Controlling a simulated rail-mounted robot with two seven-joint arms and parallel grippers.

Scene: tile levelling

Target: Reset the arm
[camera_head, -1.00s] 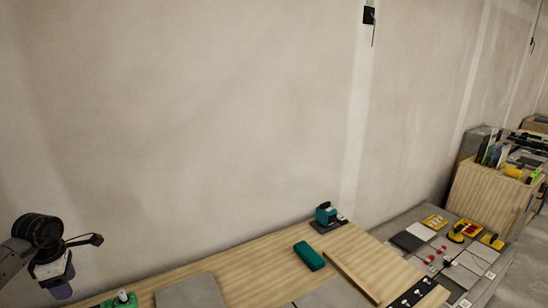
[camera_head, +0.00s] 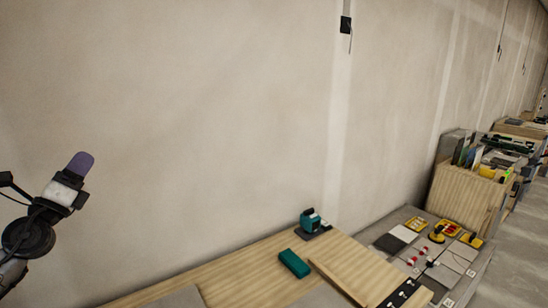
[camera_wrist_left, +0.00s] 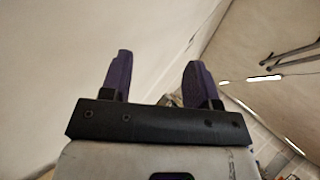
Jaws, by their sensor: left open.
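My left gripper (camera_head: 79,165) is raised at the left of the head view, in front of the bare wall and above the wooden table. Its purple fingers point up and slightly right. In the left wrist view the two purple fingers (camera_wrist_left: 157,80) stand apart with nothing between them, so it is open and empty. My right gripper does not show in either view.
A wooden table (camera_head: 235,268) runs along the wall. On it are a teal block (camera_head: 294,263), a teal tool (camera_head: 311,221) and a wooden strip (camera_head: 338,283). Tiles and yellow-red items (camera_head: 449,229) lie on a grey surface to the right, before a wooden crate (camera_head: 463,197).

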